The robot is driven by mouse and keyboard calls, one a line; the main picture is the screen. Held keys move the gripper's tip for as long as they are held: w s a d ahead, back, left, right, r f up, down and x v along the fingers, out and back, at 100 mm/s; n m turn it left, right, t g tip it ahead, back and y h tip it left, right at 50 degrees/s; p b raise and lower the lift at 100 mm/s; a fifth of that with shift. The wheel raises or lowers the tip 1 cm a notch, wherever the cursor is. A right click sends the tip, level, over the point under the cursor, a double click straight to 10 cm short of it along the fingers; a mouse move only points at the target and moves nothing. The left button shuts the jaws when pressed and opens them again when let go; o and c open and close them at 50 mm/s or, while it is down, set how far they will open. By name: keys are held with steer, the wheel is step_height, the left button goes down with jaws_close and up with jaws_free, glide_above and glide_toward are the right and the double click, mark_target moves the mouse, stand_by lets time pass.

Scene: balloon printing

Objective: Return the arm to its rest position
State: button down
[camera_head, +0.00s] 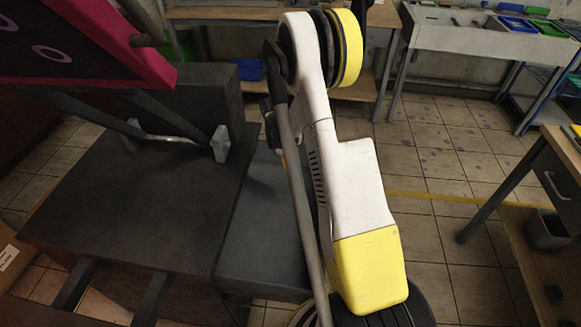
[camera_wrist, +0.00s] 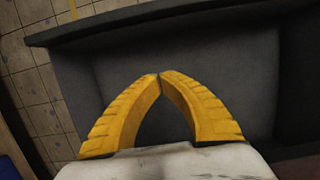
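My gripper (camera_wrist: 160,76) shows in the wrist view as two yellow ridged fingers. Their tips meet, so it is shut, and nothing shows between them. It is over a dark grey surface (camera_wrist: 215,50) with a raised edge along the top. In the head view my white and yellow arm stretches from the bottom centre up to the top centre. The gripper itself cannot be made out in the head view.
A dark machine with a pink-edged panel (camera_head: 168,75) stands on the left, close to my arm. A workbench (camera_head: 480,40) with green and blue trays is at the back right. A wooden table (camera_head: 565,148) is at the right edge. Tiled floor (camera_head: 440,180) between them is open.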

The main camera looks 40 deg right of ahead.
steer(key=shift+r, duration=0.15)
steer(key=s+a+r+m+t, duration=0.1)
steer(key=a+r+m+t, duration=0.1)
steer(key=a+r, duration=0.65)
steer(key=a+r+m+t, duration=0.15)
steer(key=a+r, duration=0.35)
steer(key=r, duration=0.6)
steer(key=s+a+r+m+t+y, duration=0.1)
steer(key=s+a+r+m+t, duration=0.4)
steer(key=s+a, duration=0.8)
step_height(320, 180, up, 2)
steer(key=shift+s+a+r+t+y, duration=0.15)
steer(key=shift+s+a+t+y, duration=0.25)
steer(key=shift+a, duration=0.35)
